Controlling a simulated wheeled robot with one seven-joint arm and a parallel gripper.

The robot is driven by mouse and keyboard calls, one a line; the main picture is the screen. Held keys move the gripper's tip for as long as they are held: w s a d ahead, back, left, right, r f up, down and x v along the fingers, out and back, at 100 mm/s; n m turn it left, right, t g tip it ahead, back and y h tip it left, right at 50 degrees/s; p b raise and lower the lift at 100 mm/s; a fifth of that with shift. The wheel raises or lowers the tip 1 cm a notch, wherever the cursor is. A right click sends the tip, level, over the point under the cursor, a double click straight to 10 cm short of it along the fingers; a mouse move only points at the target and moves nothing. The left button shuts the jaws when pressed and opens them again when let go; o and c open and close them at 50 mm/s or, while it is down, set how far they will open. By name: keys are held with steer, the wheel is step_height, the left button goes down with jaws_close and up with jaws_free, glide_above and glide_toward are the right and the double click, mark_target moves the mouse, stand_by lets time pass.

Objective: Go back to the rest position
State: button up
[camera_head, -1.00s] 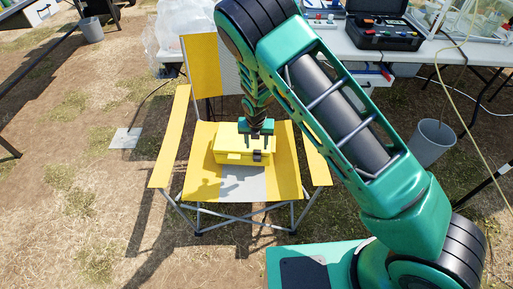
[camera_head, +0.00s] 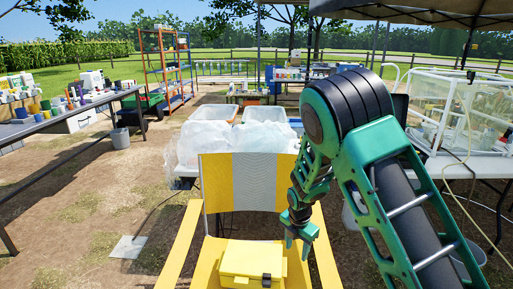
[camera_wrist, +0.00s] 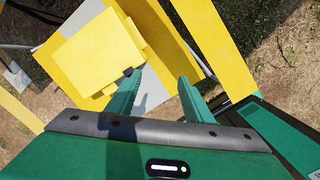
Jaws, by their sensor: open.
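My gripper (camera_head: 300,236) hangs above the right side of a yellow and grey folding chair (camera_head: 245,180), apart from the things on it. A yellow case (camera_head: 250,262) with a dark latch rests on the chair seat. In the wrist view the two green fingers of my gripper (camera_wrist: 157,88) stand apart with nothing between them. The yellow case also shows in the wrist view (camera_wrist: 90,55), closed, to the upper left of the fingers.
A table behind the chair bears clear plastic-wrapped bins (camera_head: 205,140). A glass-sided tank (camera_head: 460,110) stands at right. Open ground lies left of the chair.

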steer(key=s+d+r+m+g, duration=0.1)
steer(key=s+d+r+m, duration=0.7)
steer(key=d+r+m, duration=0.15)
steer(key=s+d+r+m, duration=0.7)
steer(key=d+r+m, duration=0.15)
steer(key=d, duration=0.25)
steer(key=s+d+r+m, duration=0.2)
steer(key=s+m, duration=0.3)
steer(key=s, duration=0.3)
steer(key=s+d+r+m, duration=0.2)
steer(key=s+m, duration=0.3)
steer(key=s, duration=0.2)
steer(key=s+d+r+m, duration=0.2)
steer(key=s+m, duration=0.3)
steer(key=s, duration=0.3)
steer(key=shift+s+r+g+y, duration=0.3)
steer(key=shift+s+r, duration=0.05)
steer(key=shift+r, duration=0.05)
